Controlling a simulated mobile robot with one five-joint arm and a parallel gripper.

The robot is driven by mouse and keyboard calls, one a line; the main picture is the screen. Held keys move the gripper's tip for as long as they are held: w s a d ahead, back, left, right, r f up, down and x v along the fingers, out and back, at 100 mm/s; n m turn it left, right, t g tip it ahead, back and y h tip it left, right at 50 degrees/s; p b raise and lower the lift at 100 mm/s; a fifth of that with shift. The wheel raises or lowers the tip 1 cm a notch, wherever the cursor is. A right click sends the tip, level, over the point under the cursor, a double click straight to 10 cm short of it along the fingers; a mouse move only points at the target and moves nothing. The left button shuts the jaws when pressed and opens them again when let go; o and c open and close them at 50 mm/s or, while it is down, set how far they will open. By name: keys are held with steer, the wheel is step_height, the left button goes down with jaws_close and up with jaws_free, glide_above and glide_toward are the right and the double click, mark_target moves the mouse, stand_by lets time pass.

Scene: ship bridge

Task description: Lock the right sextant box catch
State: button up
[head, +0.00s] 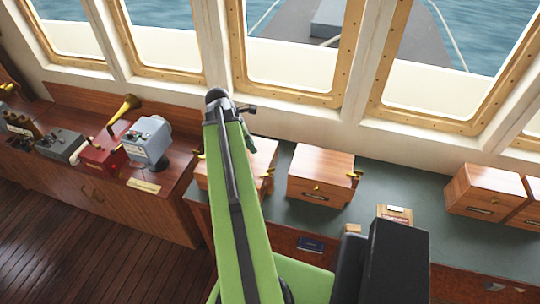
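A wooden box (321,175) with a small brass catch (317,188) on its front stands shut on the green counter, right of my arm. Another brass fitting (355,174) sticks out at its right side. A second wooden box (263,158) stands to its left, partly hidden behind my green arm; a brass fitting (268,173) shows at its right edge. I cannot tell from the picture which box or catch is the right sextant one, nor whether a catch is locked. My gripper's fingers do not show; my arm's upper end rises in front of the left box.
Two more wooden boxes (484,191) stand at the far right of the green counter (420,185). A small wooden item (395,214) lies near the counter's front edge. A grey device (147,141) and a brass horn (125,107) stand on the left console. Windows line the back.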

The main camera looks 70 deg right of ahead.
steer(key=b+x, duration=1.6)
steer(key=x, duration=0.1)
steer(key=shift+s+d+f, duration=0.15)
steer(key=shift+s, duration=0.15)
jaws_close()
